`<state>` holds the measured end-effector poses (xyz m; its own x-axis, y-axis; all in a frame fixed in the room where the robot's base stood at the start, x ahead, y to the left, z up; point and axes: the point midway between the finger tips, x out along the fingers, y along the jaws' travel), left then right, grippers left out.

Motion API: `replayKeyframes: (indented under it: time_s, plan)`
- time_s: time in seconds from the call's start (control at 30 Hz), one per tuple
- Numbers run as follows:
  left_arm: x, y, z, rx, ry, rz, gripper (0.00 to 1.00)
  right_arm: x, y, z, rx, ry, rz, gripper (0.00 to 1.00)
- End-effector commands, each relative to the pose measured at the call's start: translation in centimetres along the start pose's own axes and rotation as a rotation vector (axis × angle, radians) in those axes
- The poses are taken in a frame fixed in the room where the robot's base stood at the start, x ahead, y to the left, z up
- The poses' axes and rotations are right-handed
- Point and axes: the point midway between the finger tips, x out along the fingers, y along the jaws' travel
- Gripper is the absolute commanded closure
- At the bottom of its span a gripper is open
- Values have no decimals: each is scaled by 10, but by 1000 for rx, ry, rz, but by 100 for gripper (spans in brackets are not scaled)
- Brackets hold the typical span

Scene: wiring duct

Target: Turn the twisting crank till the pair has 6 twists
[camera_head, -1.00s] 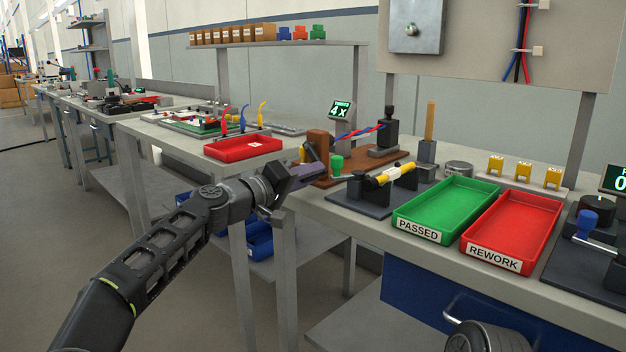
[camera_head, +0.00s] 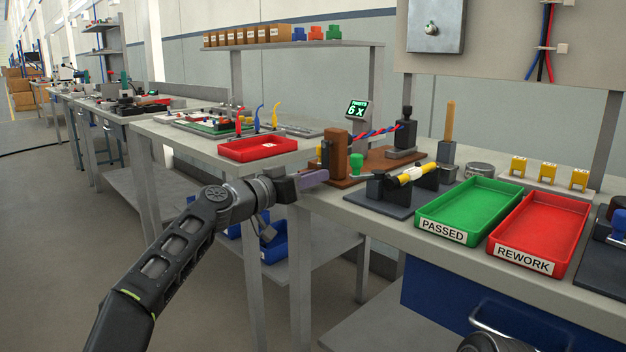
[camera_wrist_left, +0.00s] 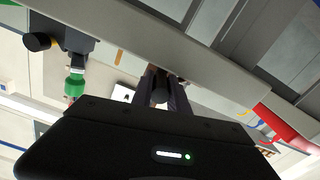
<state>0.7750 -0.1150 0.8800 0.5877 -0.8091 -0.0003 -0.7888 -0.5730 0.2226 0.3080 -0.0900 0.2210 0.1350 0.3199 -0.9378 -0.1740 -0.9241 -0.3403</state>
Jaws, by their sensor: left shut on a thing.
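A red-and-blue twisted wire pair (camera_head: 378,132) runs from the brown wooden post (camera_head: 336,152) to a dark clamp block (camera_head: 403,137). The small counter display (camera_head: 357,109) behind it reads 6 X. My left gripper (camera_head: 318,177) is at the left side of the post, low near the bench edge. In the left wrist view its fingers are shut on the dark crank handle (camera_wrist_left: 160,90). The rest of the crank is mostly hidden in the head view.
A green-topped part (camera_head: 357,162) and a dark fixture with a yellow-and-white piece (camera_head: 411,173) stand right of the post. The green PASSED tray (camera_head: 443,233) and red REWORK tray (camera_head: 523,264) lie farther right. A red tray (camera_head: 258,149) lies behind left.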

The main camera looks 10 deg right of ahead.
Motion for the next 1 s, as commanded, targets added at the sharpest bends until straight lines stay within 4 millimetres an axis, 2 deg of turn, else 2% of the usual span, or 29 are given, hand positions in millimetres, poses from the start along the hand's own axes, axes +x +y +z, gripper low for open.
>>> replayKeyframes:
  time_s: [0.5,0.53,0.6,0.77,1.0]
  plan:
    - [0,0,0,28,1,0,100,1,0,0,0,1,0,100]
    - [0,0,0,28,1,0,78,1,0,0,0,1,0,100]
    - [0,0,0,28,1,0,73,1,0,0,0,1,0,100]
    - [0,0,0,28,1,0,60,1,0,0,0,1,0,100]
    - [0,0,0,28,1,0,59,1,0,0,0,1,0,100]
